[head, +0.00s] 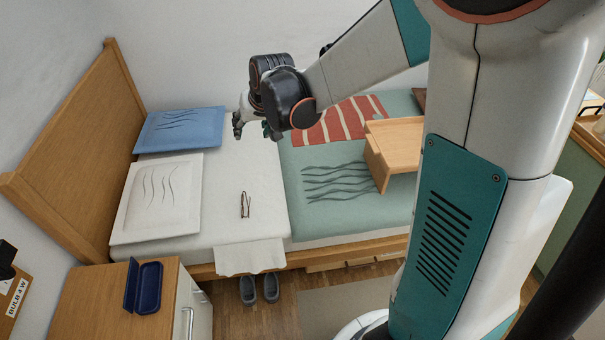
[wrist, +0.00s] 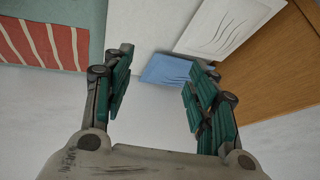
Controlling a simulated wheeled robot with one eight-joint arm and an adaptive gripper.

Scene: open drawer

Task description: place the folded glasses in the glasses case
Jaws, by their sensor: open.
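The folded glasses (head: 245,205) lie on the white sheet of the bed in the head view, a thin dark shape right of the white pillow. The glasses case (head: 149,288) is dark blue and stands open on the wooden bedside cabinet at the lower left, its lid raised on the left side. My gripper (head: 238,127) is above the far part of the bed, well beyond the glasses and apart from them. In the wrist view my gripper (wrist: 158,92) has its two fingers spread wide with nothing between them. Neither glasses nor case shows in the wrist view.
A blue pillow (head: 180,130) and a white pillow (head: 157,198) lie by the wooden headboard (head: 75,150). A wooden bed tray (head: 393,150) stands on the green blanket (head: 335,215), near a red striped cloth (head: 340,122). Grey slippers (head: 259,289) are on the floor by the bed.

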